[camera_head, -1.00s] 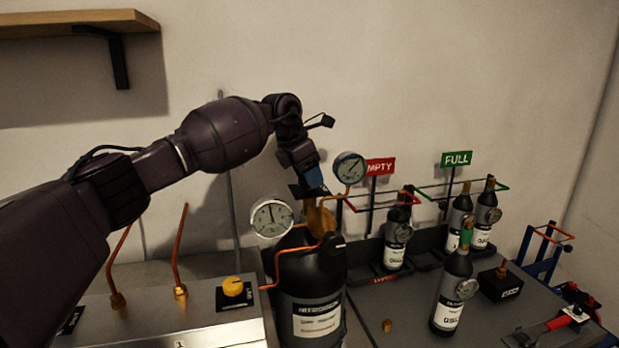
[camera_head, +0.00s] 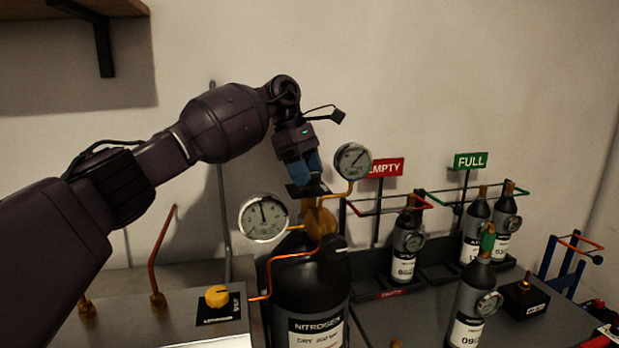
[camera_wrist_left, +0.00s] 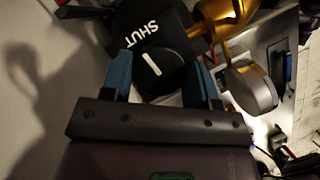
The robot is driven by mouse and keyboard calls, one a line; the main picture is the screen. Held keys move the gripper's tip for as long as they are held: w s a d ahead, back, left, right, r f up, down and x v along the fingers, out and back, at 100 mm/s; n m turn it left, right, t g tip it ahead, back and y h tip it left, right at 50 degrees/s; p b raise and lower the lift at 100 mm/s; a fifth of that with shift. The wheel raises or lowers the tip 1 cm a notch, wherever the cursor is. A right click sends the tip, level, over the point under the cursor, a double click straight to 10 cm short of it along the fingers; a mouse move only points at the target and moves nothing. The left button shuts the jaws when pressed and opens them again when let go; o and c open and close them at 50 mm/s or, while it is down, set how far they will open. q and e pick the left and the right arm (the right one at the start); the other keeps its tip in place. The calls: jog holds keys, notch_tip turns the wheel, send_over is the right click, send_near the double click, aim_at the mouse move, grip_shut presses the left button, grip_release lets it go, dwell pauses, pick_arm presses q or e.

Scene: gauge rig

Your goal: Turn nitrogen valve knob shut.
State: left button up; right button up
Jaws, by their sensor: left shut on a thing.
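The black nitrogen cylinder (camera_head: 312,292) stands at the bench's front edge, with a brass valve body (camera_head: 320,218) on top. In the left wrist view the nitrogen valve knob (camera_wrist_left: 160,70) is round and black with a white pointer line. It sits before a black plate (camera_wrist_left: 142,28) lettered SHUT; the pointer lies slanted, and the plate's other markings are hidden. My left gripper (camera_head: 304,181) reaches down onto the valve top. Its blue fingers (camera_wrist_left: 160,80) are shut on the knob, one on each side. My right gripper is not in view.
Two round gauges, left (camera_head: 264,218) and right (camera_head: 352,161), flank the valve close to my left gripper. A copper pipe (camera_head: 285,257) runs to the bench panel with a yellow knob (camera_head: 217,296). Small bottles stand right, near the EMPTY (camera_head: 385,167) and FULL (camera_head: 470,161) signs.

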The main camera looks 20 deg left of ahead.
pick_arm(q)
jog(key=shift+m+b, duration=0.3)
jog(key=shift+m, duration=0.2)
jog(key=shift+r, duration=0.1)
jog(key=o, duration=0.9)
jog(key=shift+g, duration=0.3)
jog(key=v, duration=1)
jog(key=shift+a+r, duration=0.1)
jog(key=shift+r, duration=0.25)
jog(key=shift+f, duration=0.1)
